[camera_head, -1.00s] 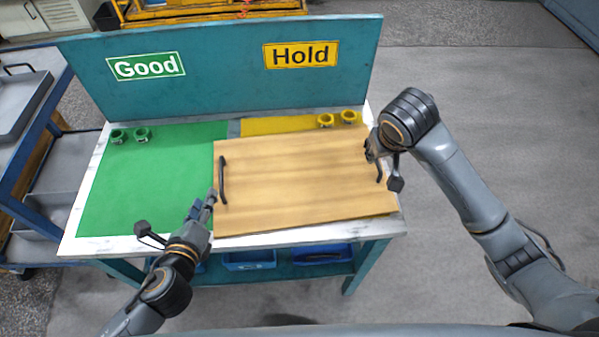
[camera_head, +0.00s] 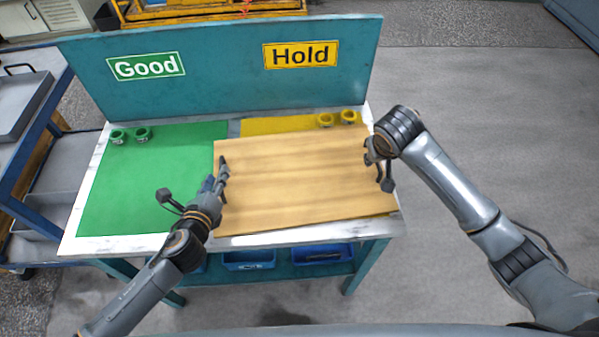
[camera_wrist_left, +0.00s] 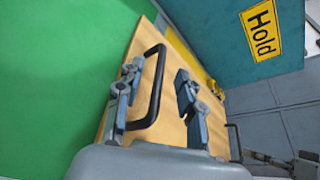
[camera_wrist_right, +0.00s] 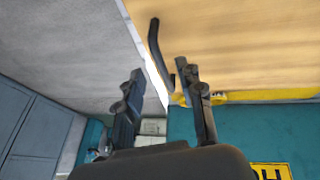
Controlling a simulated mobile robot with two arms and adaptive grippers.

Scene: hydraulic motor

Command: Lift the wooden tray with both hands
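The wooden tray (camera_head: 290,185) lies on the table, with a black handle at each short side. My left gripper (camera_head: 222,175) is over the tray's left edge. In the left wrist view its fingers (camera_wrist_left: 158,88) are open, with the left handle (camera_wrist_left: 157,95) between them, nearer the left finger. My right gripper (camera_head: 378,165) is at the tray's right edge. In the right wrist view its fingers (camera_wrist_right: 157,80) are open, and the right handle (camera_wrist_right: 154,42) stands just ahead, its lower end close to the right fingertip. Contact cannot be told. The arms partly hide both handles in the head view.
The table has a green mat (camera_head: 150,185) on the left and a yellow mat (camera_head: 270,126) behind the tray. Small green cups (camera_head: 142,134) and yellow cups (camera_head: 347,118) stand at the back, before the teal sign board (camera_head: 220,75). Blue bins (camera_head: 250,259) sit below.

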